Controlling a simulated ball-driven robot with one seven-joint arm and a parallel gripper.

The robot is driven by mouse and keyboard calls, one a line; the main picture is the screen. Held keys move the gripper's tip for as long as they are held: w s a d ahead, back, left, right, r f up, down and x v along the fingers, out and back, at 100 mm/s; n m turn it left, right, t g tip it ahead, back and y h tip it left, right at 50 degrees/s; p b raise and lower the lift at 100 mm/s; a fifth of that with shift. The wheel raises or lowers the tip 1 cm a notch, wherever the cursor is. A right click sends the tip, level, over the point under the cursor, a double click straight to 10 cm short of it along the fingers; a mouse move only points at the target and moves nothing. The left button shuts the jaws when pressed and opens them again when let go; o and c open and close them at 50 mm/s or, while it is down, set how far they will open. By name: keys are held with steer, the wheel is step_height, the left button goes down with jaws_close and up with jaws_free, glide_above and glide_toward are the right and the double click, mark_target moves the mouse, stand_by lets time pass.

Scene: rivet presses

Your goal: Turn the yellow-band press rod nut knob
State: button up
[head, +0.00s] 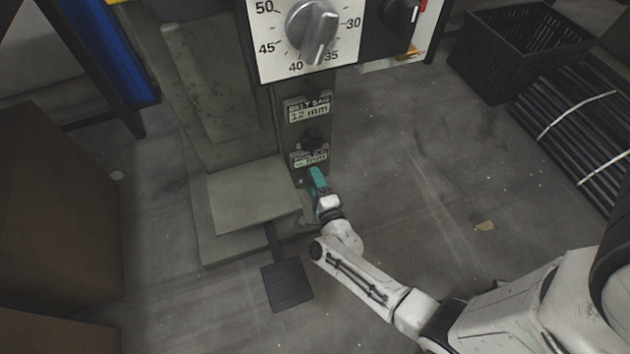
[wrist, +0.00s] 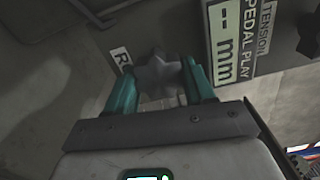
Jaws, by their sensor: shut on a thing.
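A grey star-shaped knob (wrist: 160,78) sits between the two teal fingers of my gripper (wrist: 158,70) in the wrist view. A small white label, partly hidden and starting with "R", is beside it on the press face. My gripper is shut on the knob. In the head view my gripper (head: 317,181) is at the low front of the grey-green press column (head: 283,135), and it hides the knob there. I see no yellow band on the column in these frames.
A "PEDAL PLAY" plate (wrist: 232,45) is right of the knob. A black pedal (head: 286,285) juts over the floor left of my arm. A large dial (head: 312,28) is above. Brown boxes (head: 60,205) stand left, a black crate (head: 520,45) back right. Floor right of the press is mostly clear.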

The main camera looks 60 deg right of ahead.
steer(key=shift+s+d+m, duration=0.1)
steer(key=shift+d+m, duration=0.05)
steer(key=shift+m, duration=0.45)
steer(key=shift+f, duration=0.1)
steer(key=o, duration=1)
steer(key=shift+c, duration=0.2)
steer(key=p+v, duration=0.3)
steer(key=v, duration=0.7)
steer(key=shift+s+a, duration=0.3)
